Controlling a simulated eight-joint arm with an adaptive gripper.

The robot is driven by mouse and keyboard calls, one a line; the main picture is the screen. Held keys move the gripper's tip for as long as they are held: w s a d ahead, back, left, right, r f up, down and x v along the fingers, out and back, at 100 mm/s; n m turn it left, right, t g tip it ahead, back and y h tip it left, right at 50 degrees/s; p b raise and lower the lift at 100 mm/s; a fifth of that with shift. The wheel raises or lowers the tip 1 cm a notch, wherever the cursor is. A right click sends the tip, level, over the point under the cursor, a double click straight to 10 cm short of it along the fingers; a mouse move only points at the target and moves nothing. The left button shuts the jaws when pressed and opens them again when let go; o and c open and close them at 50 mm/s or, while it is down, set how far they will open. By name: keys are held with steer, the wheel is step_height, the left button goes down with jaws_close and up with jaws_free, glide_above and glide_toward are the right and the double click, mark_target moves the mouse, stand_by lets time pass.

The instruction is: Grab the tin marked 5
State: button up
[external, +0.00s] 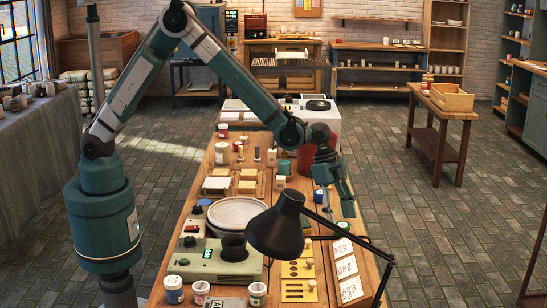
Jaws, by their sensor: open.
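Several small tins stand on the long wooden table. A larger white tin (222,154) and a red-topped tin (223,131) stand farther back. No number is legible, so I cannot tell which is marked 5. My gripper (338,207) is open and points down over the table's right side. A small blue-and-white container (318,196) shows just left of it; whether they touch is unclear.
A black lamp (277,228) rises in front of my gripper. Wooden blocks (216,184) crowd the middle.

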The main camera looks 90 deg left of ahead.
mark_target(343, 224)
steer(key=shift+b+x, duration=0.3)
steer(key=shift+x, duration=1.4)
steer(key=c, duration=1)
